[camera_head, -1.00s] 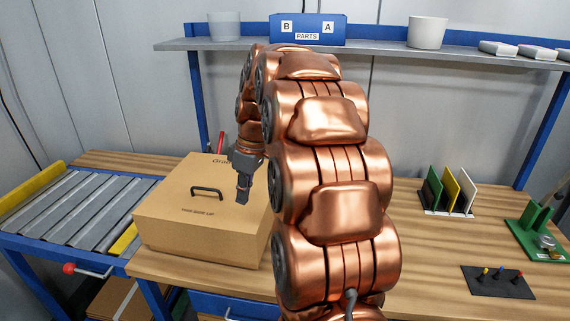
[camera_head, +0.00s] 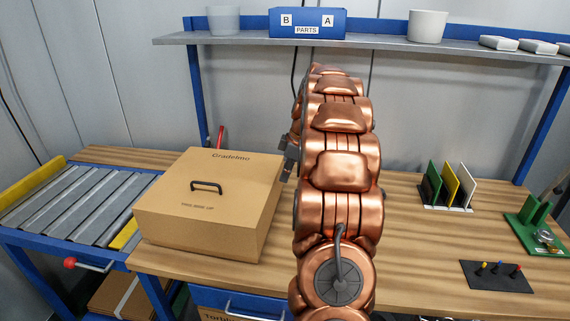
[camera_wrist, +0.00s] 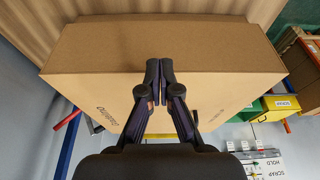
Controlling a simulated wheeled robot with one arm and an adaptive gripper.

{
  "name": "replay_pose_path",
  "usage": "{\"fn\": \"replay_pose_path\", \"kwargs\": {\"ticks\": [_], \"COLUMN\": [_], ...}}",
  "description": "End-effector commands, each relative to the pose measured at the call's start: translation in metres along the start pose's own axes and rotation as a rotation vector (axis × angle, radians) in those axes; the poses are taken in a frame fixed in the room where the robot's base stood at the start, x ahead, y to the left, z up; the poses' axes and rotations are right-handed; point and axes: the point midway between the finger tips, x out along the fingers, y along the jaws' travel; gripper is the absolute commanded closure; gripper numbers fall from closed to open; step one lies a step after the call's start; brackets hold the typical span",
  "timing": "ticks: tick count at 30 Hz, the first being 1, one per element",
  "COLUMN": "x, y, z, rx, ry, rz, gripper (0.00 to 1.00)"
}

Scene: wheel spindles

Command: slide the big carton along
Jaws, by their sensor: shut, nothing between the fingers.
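The big tan carton (camera_head: 205,222) sits on the wooden bench at its left end, next to the roller conveyor. It has a dark handle (camera_head: 206,187) on its lid and printed words. My gripper (camera_head: 288,165) is at the carton's right side near the far right corner, partly hidden by my arm. In the wrist view the fingers (camera_wrist: 160,68) are shut and empty, pointing at the carton (camera_wrist: 155,45), whose side and printed lid both show. I cannot tell whether the fingertips touch it.
A roller conveyor (camera_head: 75,208) with yellow rails lies left of the carton. Upright coloured plates in a rack (camera_head: 447,207), a green stand (camera_head: 535,236) and a black peg board (camera_head: 497,276) stand on the right. A shelf (camera_head: 380,47) runs above the back. The bench is bare between.

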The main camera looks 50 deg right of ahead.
Motion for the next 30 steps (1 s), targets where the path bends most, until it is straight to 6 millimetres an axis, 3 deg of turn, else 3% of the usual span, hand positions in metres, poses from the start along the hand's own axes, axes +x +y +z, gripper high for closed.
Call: {"fn": "replay_pose_path", "kwargs": {"ticks": [6,12,20,30], "x": [0.043,0.070,0.084,0.091], "y": [-0.001,0.000,0.000,0.000], "z": [0.013,0.021,0.022,0.001], "rx": [0.001,0.001,-0.001,-0.001], "ry": [-0.002,0.000,0.000,0.000], "rz": [-0.003,-0.002,0.000,0.001], "gripper": [1.00,1.00,1.00,1.00]}}
